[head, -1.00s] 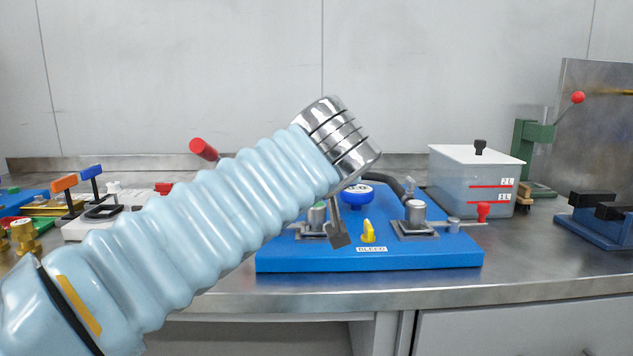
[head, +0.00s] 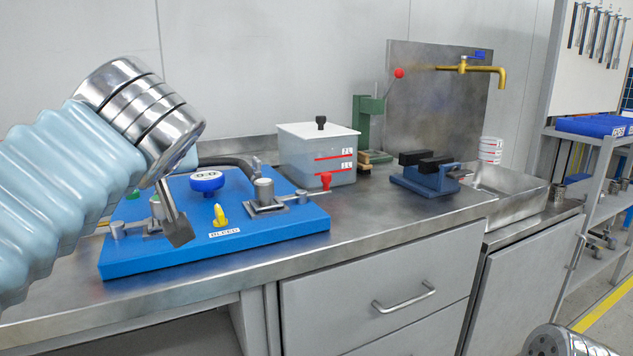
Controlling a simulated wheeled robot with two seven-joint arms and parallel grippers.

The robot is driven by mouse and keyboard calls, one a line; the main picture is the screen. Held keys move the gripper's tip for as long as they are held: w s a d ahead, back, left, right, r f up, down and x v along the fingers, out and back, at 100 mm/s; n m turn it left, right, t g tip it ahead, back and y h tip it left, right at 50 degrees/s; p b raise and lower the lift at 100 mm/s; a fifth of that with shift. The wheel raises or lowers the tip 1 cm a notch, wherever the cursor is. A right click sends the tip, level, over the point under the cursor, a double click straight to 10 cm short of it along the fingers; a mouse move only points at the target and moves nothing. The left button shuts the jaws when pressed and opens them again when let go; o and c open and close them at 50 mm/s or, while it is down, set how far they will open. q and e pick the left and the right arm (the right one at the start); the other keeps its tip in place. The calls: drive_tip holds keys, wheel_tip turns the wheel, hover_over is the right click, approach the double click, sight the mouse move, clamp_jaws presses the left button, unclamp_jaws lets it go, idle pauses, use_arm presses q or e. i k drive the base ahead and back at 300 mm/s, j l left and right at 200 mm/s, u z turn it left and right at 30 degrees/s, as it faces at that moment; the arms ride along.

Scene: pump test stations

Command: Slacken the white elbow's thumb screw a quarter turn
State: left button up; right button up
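I cannot make out a white elbow or its thumb screw in this view. My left arm comes in from the left, and its gripper (head: 176,222) hangs in front of the left part of the blue pump board (head: 270,240). Its fingers show edge-on, so I cannot tell open from shut. The board carries a yellow knob (head: 220,215) above a "BLEED" label, a blue round knob (head: 207,182) and grey metal fittings. My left arm hides the board's left back part and the bench beyond. My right gripper is not in view; only a silver part of that arm seems to show at bottom right.
A white-lidded tank (head: 318,155) with a red tap (head: 326,180) stands behind the board. A green press (head: 368,120), a blue vise (head: 425,176), a sink (head: 510,195) and a brass faucet (head: 485,72) lie further right. Bench is clear before the vise.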

sight(256, 162)
drive_tip(key=k+l, duration=0.8)
